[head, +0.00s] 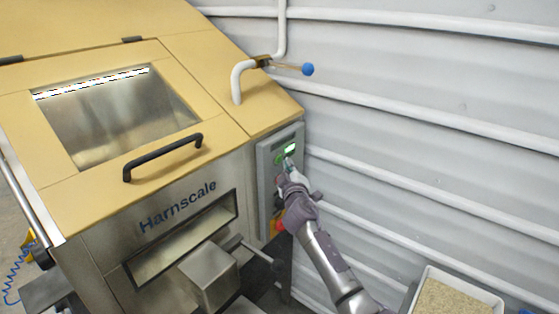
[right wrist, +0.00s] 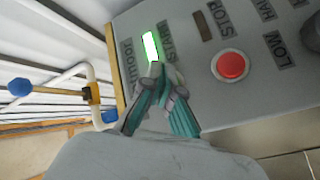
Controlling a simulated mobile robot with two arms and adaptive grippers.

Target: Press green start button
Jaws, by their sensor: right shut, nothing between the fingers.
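The grey control panel (head: 265,180) is on the right side of the Harnscale machine. A lit green rectangle (head: 290,148) shows near its top; in the right wrist view the lit rectangle (right wrist: 150,46) is beside a START label (right wrist: 168,40). A small green patch (head: 280,159), perhaps the start button, shows beside my right gripper (head: 289,164). In the right wrist view my right gripper (right wrist: 160,72) is shut and empty, its fingertips at the panel just below the START label. They hide what is under them; I cannot tell whether they touch. My left gripper is out of view.
A red button (right wrist: 231,66) sits under the STOP label, right of my fingers. The machine has a tan lid with a black handle (head: 163,155). A blue-knobbed lever (head: 307,69) is above the panel. A bin of grain (head: 494,299) stands lower right.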

